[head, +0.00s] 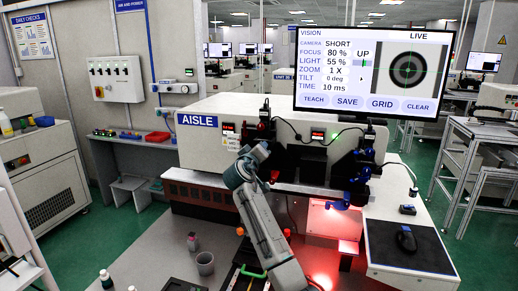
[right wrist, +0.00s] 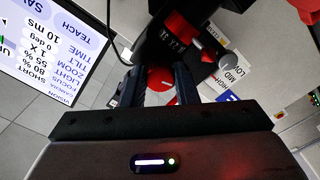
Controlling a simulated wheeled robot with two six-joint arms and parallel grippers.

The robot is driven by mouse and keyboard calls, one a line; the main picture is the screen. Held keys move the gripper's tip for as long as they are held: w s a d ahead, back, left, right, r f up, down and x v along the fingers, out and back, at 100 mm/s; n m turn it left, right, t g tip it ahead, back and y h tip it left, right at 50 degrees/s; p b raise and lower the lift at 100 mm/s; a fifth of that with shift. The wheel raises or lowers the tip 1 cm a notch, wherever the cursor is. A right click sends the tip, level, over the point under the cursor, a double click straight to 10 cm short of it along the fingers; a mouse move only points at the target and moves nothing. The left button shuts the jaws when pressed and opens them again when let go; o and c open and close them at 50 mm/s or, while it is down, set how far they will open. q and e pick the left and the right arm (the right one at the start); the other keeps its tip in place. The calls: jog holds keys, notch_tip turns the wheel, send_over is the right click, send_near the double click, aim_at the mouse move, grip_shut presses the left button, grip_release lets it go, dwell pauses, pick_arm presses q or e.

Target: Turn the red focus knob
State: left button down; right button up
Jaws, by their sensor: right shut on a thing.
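In the right wrist view the red focus knob (right wrist: 160,78) shows between the two dark fingers of my right gripper (right wrist: 160,90). The gripper is shut on the knob, and the fingers hide its sides. In the head view my right arm reaches up to the dark camera unit on the machine; the gripper and knob are largely hidden there. The monitor (head: 373,62) reads FOCUS 80 %, LIGHT 55 %, ZOOM 1 X, with a dark ring target under a green cross. My left gripper is not in view.
The AISLE machine (head: 205,145) stands behind my arm. A mouse (head: 406,239) lies on a dark mat at the right. A grey cup (head: 205,263) and small bottles stand at the front.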

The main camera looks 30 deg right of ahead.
jog(key=shift+n+p, duration=0.75)
jog(key=shift+n, duration=0.95)
jog(key=o, duration=1)
jog(key=b+v, duration=0.4)
jog(key=v, duration=0.7)
